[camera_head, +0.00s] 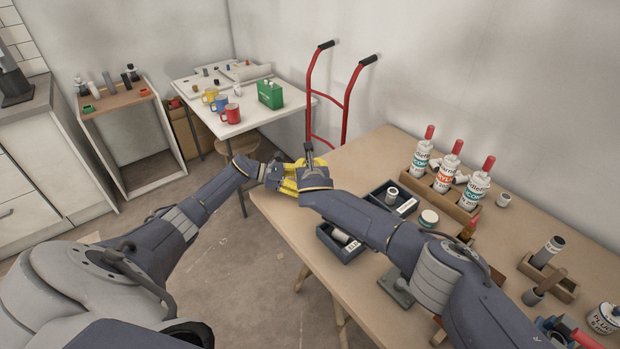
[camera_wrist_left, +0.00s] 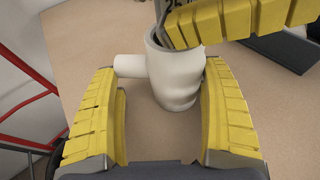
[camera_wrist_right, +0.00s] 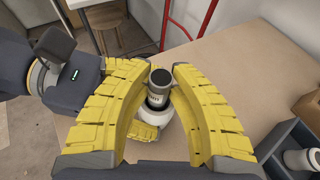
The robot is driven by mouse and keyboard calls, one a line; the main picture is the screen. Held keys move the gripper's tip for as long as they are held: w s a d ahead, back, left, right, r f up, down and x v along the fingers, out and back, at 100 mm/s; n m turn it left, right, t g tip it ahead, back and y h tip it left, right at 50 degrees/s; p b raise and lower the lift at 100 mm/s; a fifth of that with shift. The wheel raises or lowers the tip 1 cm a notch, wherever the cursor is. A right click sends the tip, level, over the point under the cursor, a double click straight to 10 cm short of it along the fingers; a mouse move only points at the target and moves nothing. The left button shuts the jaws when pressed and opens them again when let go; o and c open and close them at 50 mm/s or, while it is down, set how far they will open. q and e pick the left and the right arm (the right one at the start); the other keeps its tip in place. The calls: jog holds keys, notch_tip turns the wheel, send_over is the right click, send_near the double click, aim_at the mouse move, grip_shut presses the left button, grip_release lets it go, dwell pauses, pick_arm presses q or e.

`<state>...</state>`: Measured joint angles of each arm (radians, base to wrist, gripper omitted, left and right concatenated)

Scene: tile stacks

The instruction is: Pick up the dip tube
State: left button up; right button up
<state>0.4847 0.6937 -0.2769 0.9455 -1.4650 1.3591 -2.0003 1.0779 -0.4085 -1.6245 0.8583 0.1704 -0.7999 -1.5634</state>
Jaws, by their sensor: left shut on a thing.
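My left gripper (camera_wrist_left: 165,110) is shut on a white tee-shaped fitting (camera_wrist_left: 172,78) with a side branch pointing left in the left wrist view. A dark cylinder with a grey cap (camera_wrist_right: 160,80) stands in the fitting's mouth in the right wrist view. My right gripper (camera_wrist_right: 162,72) has its yellow fingers on both sides of this cylinder, very close to it; whether they press on it is unclear. In the head view both grippers meet at the table's far left corner, and my right arm hides most of what they hold. I cannot clearly identify the dip tube.
The wooden table (camera_head: 345,165) carries dark trays (camera_head: 388,197), a wooden rack (camera_head: 450,198) with red-tipped bottles, a jar (camera_head: 428,219) and a wooden block (camera_head: 548,282). A red hand truck (camera_head: 349,95) stands behind. A white table (camera_head: 255,113) with mugs is farther back.

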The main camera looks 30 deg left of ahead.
grip_shut()
notch_tip(320, 180, up, 10)
jog(key=shift+r, duration=0.1)
dwell(0.6)
pick_arm(q)
jog(key=o, duration=0.8)
